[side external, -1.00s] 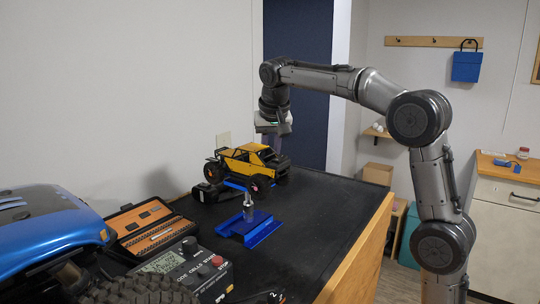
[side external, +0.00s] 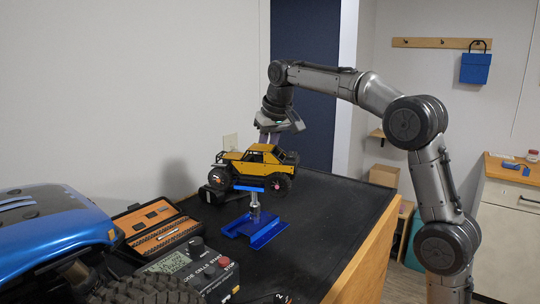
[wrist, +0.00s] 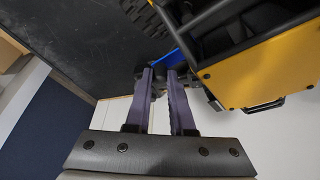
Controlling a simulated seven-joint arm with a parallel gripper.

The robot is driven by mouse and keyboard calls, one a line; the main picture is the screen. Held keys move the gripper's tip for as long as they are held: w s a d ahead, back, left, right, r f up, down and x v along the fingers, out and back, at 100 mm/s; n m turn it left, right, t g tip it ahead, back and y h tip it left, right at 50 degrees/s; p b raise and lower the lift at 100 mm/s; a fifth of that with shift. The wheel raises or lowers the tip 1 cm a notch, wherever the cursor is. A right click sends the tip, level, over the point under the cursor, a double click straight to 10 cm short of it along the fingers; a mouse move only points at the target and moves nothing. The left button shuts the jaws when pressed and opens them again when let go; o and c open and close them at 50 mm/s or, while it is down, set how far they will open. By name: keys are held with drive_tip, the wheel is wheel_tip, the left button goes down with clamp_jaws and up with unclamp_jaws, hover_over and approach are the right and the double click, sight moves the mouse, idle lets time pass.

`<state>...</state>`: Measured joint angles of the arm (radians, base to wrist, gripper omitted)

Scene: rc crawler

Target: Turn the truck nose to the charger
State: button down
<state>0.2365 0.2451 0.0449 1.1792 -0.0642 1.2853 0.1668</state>
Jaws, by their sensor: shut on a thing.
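The yellow and black truck (side external: 257,158) sits raised on a blue stand (side external: 255,228) with a silver post, and its long side faces the side camera. My gripper (side external: 267,138) reaches down from above at the truck's far side. In the wrist view the fingers (wrist: 160,74) are close together on a dark part beside the yellow body (wrist: 272,72); the exact part is hard to see. The charger (side external: 188,268), with a grey display and knobs, lies at the lower left. I cannot tell for sure which end is the nose.
A blue-bodied vehicle (side external: 48,228) and a large black tyre (side external: 145,291) fill the left front. An orange and black case (side external: 155,227) lies behind the charger. A dark block (side external: 216,195) is just left of the stand. The black mat (side external: 335,215) is clear to the right.

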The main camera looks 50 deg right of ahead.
drive_tip(key=c, duration=0.8)
unclamp_jaws()
drive_tip(key=shift+o, duration=0.2)
drive_tip(key=v, duration=1.4)
drive_tip(key=shift+f, duration=0.1)
